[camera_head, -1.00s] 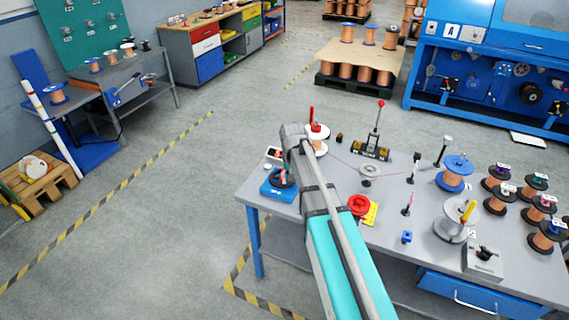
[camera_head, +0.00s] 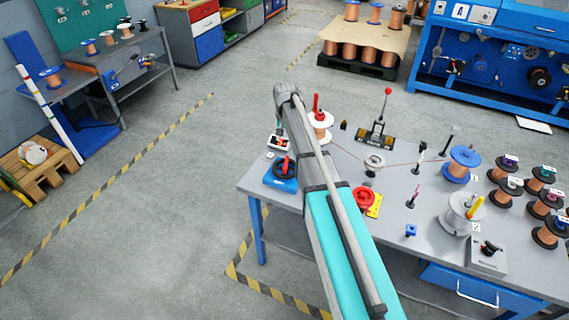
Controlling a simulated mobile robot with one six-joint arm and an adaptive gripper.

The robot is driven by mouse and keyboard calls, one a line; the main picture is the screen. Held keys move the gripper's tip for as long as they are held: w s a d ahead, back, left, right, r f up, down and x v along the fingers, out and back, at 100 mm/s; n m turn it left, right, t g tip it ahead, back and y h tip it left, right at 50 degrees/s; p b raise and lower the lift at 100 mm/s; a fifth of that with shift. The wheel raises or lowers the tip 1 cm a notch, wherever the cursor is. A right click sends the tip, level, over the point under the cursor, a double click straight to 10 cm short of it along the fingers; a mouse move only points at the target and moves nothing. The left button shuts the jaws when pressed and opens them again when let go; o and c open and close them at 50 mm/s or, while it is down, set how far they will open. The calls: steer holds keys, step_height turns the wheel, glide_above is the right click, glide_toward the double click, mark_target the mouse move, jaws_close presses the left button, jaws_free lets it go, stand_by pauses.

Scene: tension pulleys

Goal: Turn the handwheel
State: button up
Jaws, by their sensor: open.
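A red wheel (camera_head: 363,198) sits on a yellow plate (camera_head: 375,206) near the left part of the workbench; it looks like the handwheel. A blue base (camera_head: 281,181) with a dark ring and a red piece on it stands at the bench's left corner. My arm reaches up from the bottom of the view, left of the red wheel. My gripper (camera_head: 279,126) shows only in small part below the arm's far end, above the bench's left edge. It is open, apart from the red wheel. Its fingers are mostly hidden by the arm.
The grey workbench (camera_head: 325,228) also holds a white spool (camera_head: 319,121), a black stand with a red-knobbed lever (camera_head: 380,125), a guide pulley (camera_head: 373,163), a blue spool (camera_head: 462,162) and several copper spools at right. A thin wire crosses the bench. Open floor lies left.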

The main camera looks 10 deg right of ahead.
mark_target(285, 162)
steer(key=shift+f, duration=0.15)
step_height(285, 162, down, 13)
steer(key=b, duration=1.3)
steer(key=shift+f+b, duration=0.2)
steer(key=shift+b, duration=0.15)
jaws_close()
steer(key=shift+a, duration=0.15)
stand_by(0.3)
